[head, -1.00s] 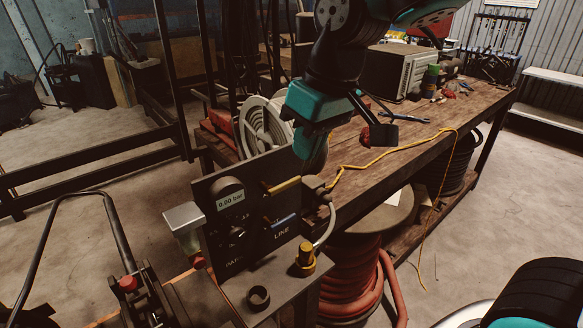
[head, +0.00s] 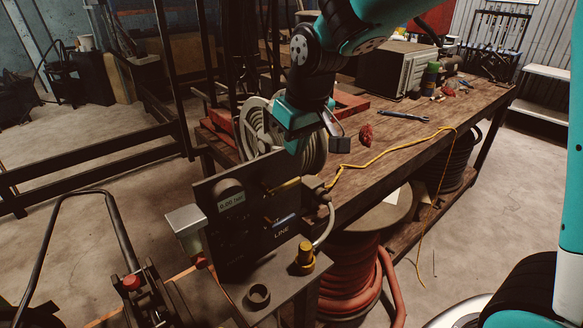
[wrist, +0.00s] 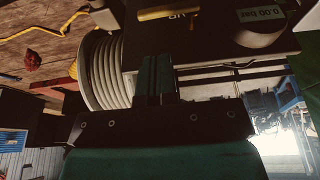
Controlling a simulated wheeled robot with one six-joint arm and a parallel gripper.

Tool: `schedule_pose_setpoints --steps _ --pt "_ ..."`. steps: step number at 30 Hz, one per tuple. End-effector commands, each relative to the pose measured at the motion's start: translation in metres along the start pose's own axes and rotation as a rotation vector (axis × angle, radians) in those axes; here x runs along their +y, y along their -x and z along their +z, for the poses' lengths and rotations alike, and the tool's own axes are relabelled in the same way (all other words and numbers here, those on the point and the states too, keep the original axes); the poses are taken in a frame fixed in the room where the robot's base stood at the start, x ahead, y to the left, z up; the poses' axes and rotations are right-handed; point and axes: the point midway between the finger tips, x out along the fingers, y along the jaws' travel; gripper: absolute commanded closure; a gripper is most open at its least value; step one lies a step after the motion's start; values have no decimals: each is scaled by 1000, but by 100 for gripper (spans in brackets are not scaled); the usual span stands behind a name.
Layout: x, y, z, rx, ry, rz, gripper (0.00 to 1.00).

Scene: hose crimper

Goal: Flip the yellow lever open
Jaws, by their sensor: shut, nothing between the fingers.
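The yellow lever (head: 283,185) sticks out from the upper part of a dark upright panel (head: 205,205), roughly level. It also shows at the top of the wrist view (wrist: 168,12), near the panel's edge. A blue-handled lever (head: 284,221) sits lower, by the word LINE. My gripper (head: 297,148) is above and behind the panel, above the yellow lever and apart from it. Its fingers (wrist: 158,62) are shut and empty in the wrist view.
A hose reel (head: 257,130) stands close behind the panel, beside my gripper. A yellow-topped fitting (head: 305,254) and a dark ring (head: 258,295) are on the shelf in front. The wooden bench (head: 400,135) extends right with a yellow cord and a wrench.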

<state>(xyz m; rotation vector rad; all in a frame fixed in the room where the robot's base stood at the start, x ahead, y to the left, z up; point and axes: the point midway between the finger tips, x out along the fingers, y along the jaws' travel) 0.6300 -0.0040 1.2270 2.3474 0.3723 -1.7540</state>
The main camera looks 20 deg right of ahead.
Motion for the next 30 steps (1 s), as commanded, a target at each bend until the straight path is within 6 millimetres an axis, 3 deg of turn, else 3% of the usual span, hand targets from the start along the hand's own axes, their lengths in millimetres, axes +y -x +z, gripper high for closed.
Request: schedule_pose_setpoints --steps 6,12,30 --pt "0 -42 3 -6 0 0 100" --pt "0 -65 10 -2 -1 0 100" --pt "-3 -74 10 1 3 -12 100"
